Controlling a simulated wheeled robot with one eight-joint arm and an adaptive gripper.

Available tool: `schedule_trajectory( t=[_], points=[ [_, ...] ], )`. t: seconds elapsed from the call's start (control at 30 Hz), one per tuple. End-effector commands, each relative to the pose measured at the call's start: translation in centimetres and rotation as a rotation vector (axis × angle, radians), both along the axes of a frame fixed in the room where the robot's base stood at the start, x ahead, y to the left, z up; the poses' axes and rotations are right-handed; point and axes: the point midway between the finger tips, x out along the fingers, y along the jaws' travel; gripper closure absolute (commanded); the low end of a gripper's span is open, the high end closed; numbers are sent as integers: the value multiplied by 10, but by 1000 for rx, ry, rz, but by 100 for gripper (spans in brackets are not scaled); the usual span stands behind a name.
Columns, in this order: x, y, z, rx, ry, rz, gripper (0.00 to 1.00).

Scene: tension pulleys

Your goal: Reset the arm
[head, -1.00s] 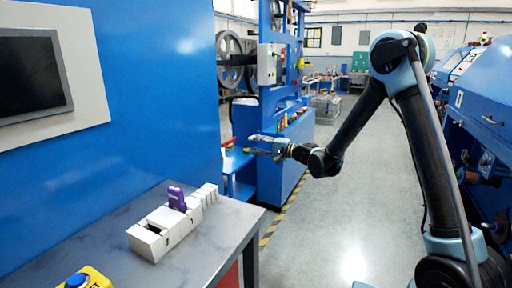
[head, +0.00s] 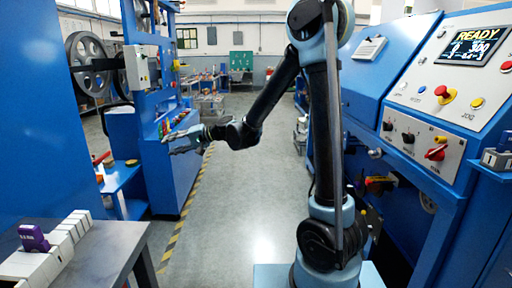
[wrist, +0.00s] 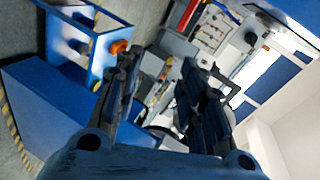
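My arm rises from its base at the right of centre in the head view, bends at the top and reaches down and to the left. My gripper (head: 180,138) is at its end, in mid-air over the aisle in front of the blue machine frame. In the wrist view my gripper (wrist: 160,70) shows two dark fingers standing apart with nothing between them. It is open and empty. It touches nothing that I can see.
A grey table (head: 112,250) with a white block rack (head: 50,258) holding a purple piece (head: 33,238) is at lower left. A blue control console (head: 440,85) with a READY screen (head: 474,46) stands close on the right. The grey floor aisle (head: 235,190) between is clear.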

Motion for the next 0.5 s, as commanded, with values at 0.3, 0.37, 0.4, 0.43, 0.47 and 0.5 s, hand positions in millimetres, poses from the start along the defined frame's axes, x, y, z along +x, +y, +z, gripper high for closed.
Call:
schedule_trajectory(
  t=[0.3, 0.37, 0.4, 0.43, 0.47, 0.5],
  points=[
    [-12, -101, 0, -199, -85, -39, 63],
    [-16, -121, -2, -239, -98, -45, 63],
    [-19, -133, -4, -266, -105, -51, 63],
    [-22, -143, -5, -285, -110, -55, 63],
    [-24, -152, -7, -306, -115, -58, 63],
    [-28, -165, -9, -334, -121, -63, 63]
  ],
)
